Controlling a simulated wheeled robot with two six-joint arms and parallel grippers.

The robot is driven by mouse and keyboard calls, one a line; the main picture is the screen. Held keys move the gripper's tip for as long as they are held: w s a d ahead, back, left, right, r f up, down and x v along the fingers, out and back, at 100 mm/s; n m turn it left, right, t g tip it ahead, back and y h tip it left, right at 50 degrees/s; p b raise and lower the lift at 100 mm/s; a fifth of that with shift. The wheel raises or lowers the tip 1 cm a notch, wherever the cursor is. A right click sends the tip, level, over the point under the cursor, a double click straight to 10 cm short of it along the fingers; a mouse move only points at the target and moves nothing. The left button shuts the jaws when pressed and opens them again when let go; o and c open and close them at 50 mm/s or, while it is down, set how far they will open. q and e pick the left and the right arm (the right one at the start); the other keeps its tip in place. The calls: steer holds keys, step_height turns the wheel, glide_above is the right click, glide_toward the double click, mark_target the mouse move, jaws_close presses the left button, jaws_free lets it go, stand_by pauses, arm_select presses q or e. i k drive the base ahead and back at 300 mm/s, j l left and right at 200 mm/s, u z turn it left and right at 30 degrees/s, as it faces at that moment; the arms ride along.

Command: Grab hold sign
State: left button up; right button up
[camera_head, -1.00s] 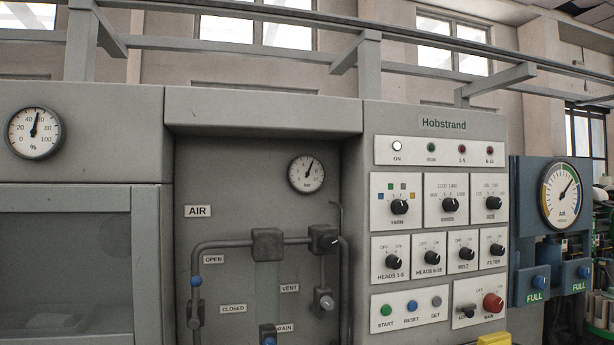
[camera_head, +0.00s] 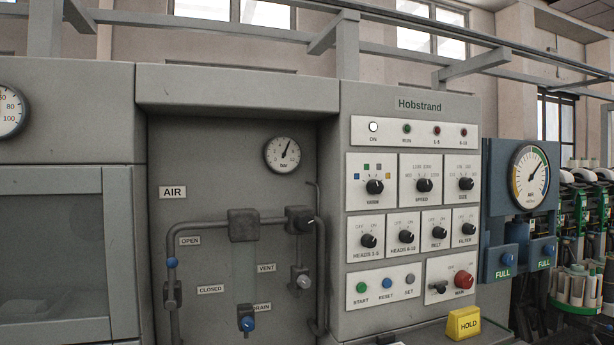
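A yellow sign marked HOLD (camera_head: 463,323) stands at the bottom of the head view, right of centre. It is on a grey ledge below the control panel's lower right corner, and its top and front face show. Neither of my grippers is in the picture.
The grey Hobstrand control panel (camera_head: 413,290) with knobs and buttons rises behind the sign. A recess with AIR pipes and a bar gauge (camera_head: 282,155) is to its left. A blue air unit (camera_head: 490,201) with a dial is to the right, with winding heads and a bobbin stand (camera_head: 575,291) beyond.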

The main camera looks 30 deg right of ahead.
mark_target(462, 324)
steer(key=z, duration=1.95)
